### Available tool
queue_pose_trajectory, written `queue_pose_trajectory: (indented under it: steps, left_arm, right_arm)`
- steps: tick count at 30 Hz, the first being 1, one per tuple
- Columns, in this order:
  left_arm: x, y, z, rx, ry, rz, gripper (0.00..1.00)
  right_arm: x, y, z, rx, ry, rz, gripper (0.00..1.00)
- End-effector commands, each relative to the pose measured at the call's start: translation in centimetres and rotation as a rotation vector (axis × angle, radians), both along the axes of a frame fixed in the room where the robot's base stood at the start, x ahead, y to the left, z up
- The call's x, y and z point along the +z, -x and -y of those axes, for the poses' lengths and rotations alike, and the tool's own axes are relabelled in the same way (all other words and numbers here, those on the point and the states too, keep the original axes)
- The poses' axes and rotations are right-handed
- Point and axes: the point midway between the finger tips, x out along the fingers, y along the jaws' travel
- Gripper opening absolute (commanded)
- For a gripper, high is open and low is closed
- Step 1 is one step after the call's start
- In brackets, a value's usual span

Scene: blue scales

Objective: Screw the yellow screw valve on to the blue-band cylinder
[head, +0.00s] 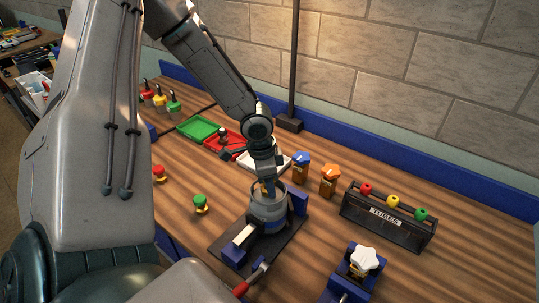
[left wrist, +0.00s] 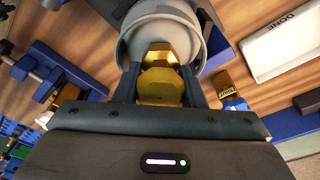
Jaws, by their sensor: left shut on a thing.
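The grey cylinder (head: 268,207) stands upright in a blue vise (head: 238,246) on a dark base, with some bluish colour low on its side. Its open round mouth shows in the left wrist view (left wrist: 133,42). My left gripper (head: 268,183) is directly above the mouth, pointing down. In the left wrist view the gripper (left wrist: 160,88) is shut on the valve, whose brass faceted body (left wrist: 160,85) lies between the fingers and within the cylinder's rim outline. The valve's yellow part is not clearly visible, and I cannot tell whether its thread touches the cylinder. My right gripper is out of view.
A black tube rack (head: 388,218) stands right. Orange-topped (head: 329,181) and blue-topped (head: 301,168) brass pieces stand behind the vise. A green-topped valve (head: 201,204) stands left. A second blue vise (head: 344,286) holds a white-knobbed piece (head: 364,259). Green (head: 199,128), red and white trays lie behind.

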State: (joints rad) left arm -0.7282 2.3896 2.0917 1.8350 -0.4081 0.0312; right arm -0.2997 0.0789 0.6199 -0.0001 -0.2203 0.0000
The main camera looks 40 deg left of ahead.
Motion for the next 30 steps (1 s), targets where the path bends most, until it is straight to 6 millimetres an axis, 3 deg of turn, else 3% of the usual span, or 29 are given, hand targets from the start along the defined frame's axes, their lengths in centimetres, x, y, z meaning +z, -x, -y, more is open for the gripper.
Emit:
queue_pose_trajectory:
  steps: [30]
  left_arm:
    - [0.2, -0.1, -0.1, -0.380, -0.003, 0.000, 0.10]
  right_arm:
    - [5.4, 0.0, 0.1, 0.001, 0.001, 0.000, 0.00]
